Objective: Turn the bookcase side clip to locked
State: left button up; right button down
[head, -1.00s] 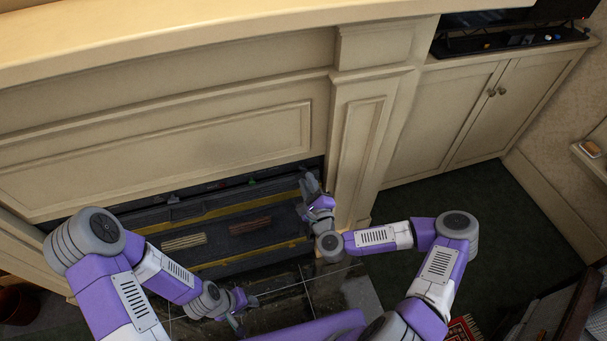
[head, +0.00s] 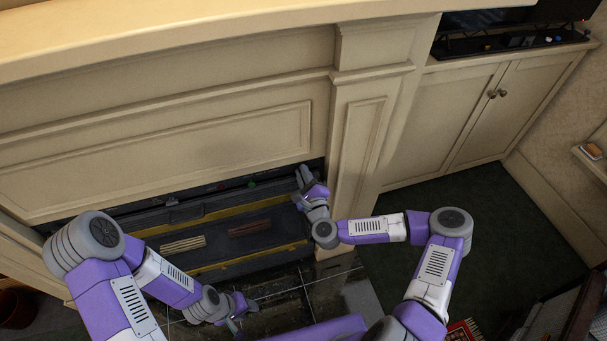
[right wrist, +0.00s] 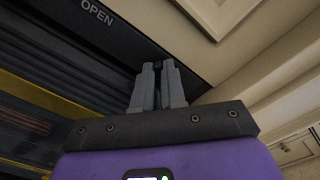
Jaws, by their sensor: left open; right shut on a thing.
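My right gripper (head: 302,178) reaches the right end of the dark fireplace opening, beside the cream pillar. In the right wrist view its fingers (right wrist: 158,84) are close together on a small dark piece (right wrist: 157,67), which they mostly hide. The piece is at a dark panel (right wrist: 125,45) marked OPEN in white letters (right wrist: 97,12). I cannot tell for sure that this piece is the side clip, or how it is turned. No bookcase is clearly recognisable. My left gripper (head: 243,312) is open and empty, low over the dark tiled hearth.
A dark fire surround with a yellow strip and a wooden-looking block (head: 183,244) fills the opening. The cream pillar (head: 355,150) stands close to my right gripper, and the mantel (head: 200,45) overhangs above. A cream cabinet (head: 445,120) stands right. The green carpet (head: 450,200) there is mostly clear.

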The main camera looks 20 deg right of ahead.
jog(key=shift+n, duration=0.3)
jog(key=shift+f+n+p, duration=0.15)
jog(key=shift+n+p, duration=1.05)
jog(key=shift+n, duration=2.5)
jog(key=c, duration=1.5)
grip_release()
jog(key=s+p, duration=0.1)
jog(key=s, duration=0.6)
jog(key=shift+s+d+p, duration=0.1)
jog(key=shift+s+p, duration=0.2)
jog(key=shift+s, duration=0.05)
